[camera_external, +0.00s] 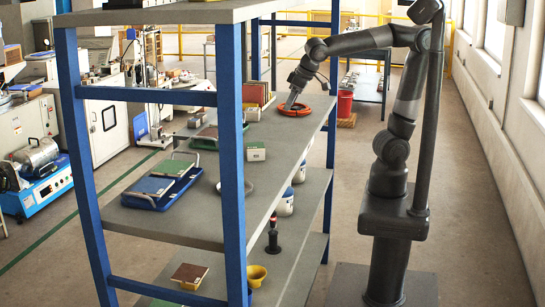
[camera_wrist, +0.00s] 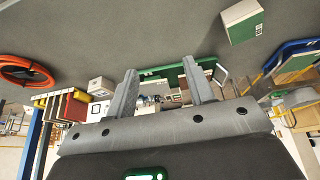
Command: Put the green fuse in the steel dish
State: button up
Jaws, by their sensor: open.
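My gripper (camera_external: 290,102) is over the far part of the upper shelf, close to the orange coil. Its two fingers stand apart and empty in the wrist view (camera_wrist: 160,69). I cannot make out a green fuse in either view. A pale round rim (camera_external: 250,188), partly hidden by the blue post, lies on the upper shelf; it may be the steel dish, but I cannot tell.
The upper shelf (camera_external: 190,222) holds an orange coil (camera_external: 295,110), a green-and-white box (camera_external: 256,152), which also shows in the wrist view (camera_wrist: 242,21), upright books (camera_external: 257,93) and a blue tray (camera_external: 128,200). Blue posts (camera_external: 232,130) frame the shelf. Bare shelf lies right of the box.

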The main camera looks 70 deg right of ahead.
jog(key=s+d+f, duration=0.3)
jog(key=s+d, duration=0.3)
jog(key=s+d+f, duration=0.3)
jog(key=s+d, duration=0.3)
jog(key=shift+d+f+t, duration=0.25)
jog(key=shift+t, duration=0.05)
